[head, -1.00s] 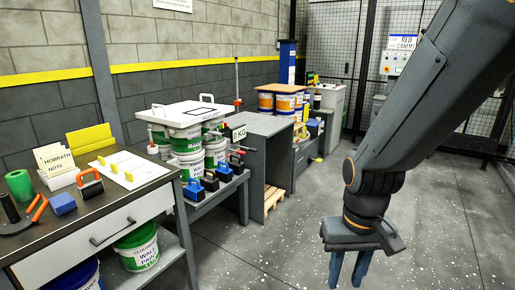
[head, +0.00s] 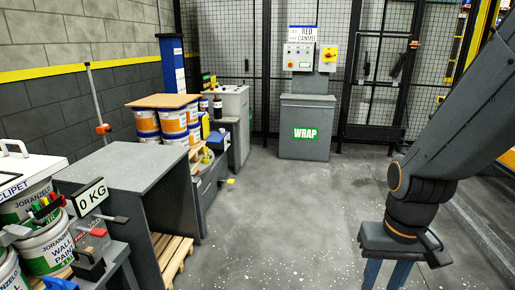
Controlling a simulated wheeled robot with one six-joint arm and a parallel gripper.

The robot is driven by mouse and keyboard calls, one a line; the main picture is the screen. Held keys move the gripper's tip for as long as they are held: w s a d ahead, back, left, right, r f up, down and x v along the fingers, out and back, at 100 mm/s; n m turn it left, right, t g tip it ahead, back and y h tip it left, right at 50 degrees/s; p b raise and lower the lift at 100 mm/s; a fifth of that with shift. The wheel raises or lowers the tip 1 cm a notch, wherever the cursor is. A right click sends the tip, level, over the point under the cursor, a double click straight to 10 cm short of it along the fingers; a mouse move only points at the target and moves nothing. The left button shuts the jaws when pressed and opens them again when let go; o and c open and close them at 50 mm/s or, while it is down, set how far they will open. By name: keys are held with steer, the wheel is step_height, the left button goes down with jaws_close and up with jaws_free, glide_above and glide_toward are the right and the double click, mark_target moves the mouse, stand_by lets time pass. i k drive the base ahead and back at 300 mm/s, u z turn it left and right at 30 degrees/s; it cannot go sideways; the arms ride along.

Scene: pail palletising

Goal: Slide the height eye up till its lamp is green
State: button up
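A thin grey upright post (head: 95,95) stands at the left behind the grey bench. An orange-red slider (head: 103,129), which looks like the height eye, sits low on it, just above the bench top's level. Its lamp is too small to make out. My gripper (head: 386,278) hangs at the lower right, pointing down, far to the right of the post and nearer to me. Its two blue-grey fingers show a gap with nothing seen between them. The fingertips are cut off by the bottom edge.
A grey bench (head: 120,168) stands between me and the post. Pails (head: 45,245) and a scale display reading 0 KG (head: 91,197) are at lower left. More pails (head: 172,122) under a board stand behind. A WRAP cabinet (head: 306,130) stands at the back. The middle floor is clear.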

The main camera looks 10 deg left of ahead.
mark_target(106, 128)
steer(key=i, duration=1.7)
steer(key=u, duration=0.95)
steer(key=i, duration=1.25)
steer(key=u, duration=1.25)
steer(key=i, duration=0.9)
steer(key=u, duration=0.1)
